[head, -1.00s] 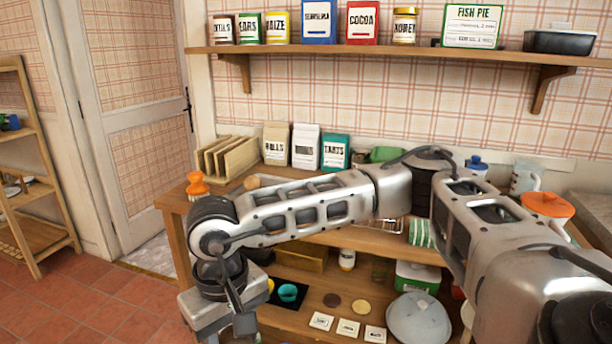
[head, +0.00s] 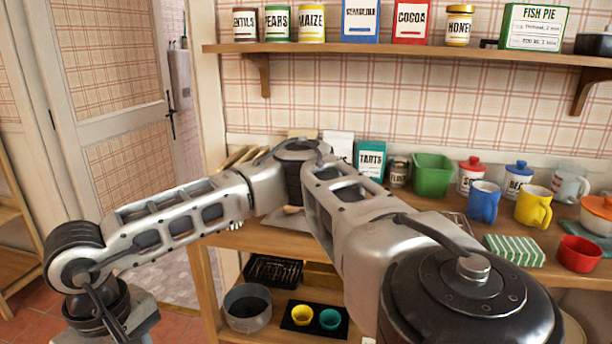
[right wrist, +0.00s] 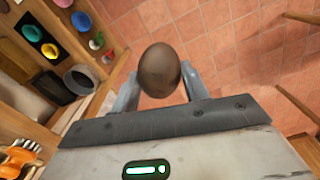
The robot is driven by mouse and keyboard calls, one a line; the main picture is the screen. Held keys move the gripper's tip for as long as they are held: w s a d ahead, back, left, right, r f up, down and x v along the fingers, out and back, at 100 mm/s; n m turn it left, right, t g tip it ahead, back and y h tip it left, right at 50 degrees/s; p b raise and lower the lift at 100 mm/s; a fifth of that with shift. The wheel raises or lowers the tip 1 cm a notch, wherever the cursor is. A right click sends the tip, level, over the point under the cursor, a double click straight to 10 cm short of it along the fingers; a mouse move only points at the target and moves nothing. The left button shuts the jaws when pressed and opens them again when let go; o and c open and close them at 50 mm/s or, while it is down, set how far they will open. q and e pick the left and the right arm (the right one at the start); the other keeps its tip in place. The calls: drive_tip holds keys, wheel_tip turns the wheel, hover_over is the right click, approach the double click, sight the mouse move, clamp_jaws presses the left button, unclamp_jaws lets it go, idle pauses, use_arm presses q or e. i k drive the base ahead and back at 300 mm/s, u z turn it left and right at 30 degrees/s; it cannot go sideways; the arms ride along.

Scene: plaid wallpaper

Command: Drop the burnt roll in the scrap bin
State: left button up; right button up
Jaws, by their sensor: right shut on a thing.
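The burnt roll (right wrist: 160,70), dark brown and egg-shaped, is held between the fingers of my right gripper (right wrist: 160,82) in the right wrist view. Tiled floor lies beyond it. In the head view my right arm stretches to the lower left; its gripper and the roll are below the frame. A round grey open-topped container (head: 248,308) stands on the lower shelf; it also shows in the right wrist view (right wrist: 80,79), left of the roll and apart from it. I cannot tell whether it is the scrap bin. My left gripper is not in view.
A black wire tray (head: 275,272) and a dark mat with a yellow cup (head: 302,315) and a teal cup (head: 330,319) are beside the container. The worktop holds a green tub (head: 432,175) and mugs. Open floor lies at the left, by the door (head: 110,110).

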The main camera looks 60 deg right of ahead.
sight(431, 190)
drive_tip(key=z, duration=0.4)
drive_tip(key=i, duration=0.25)
drive_tip(key=z, duration=2.55)
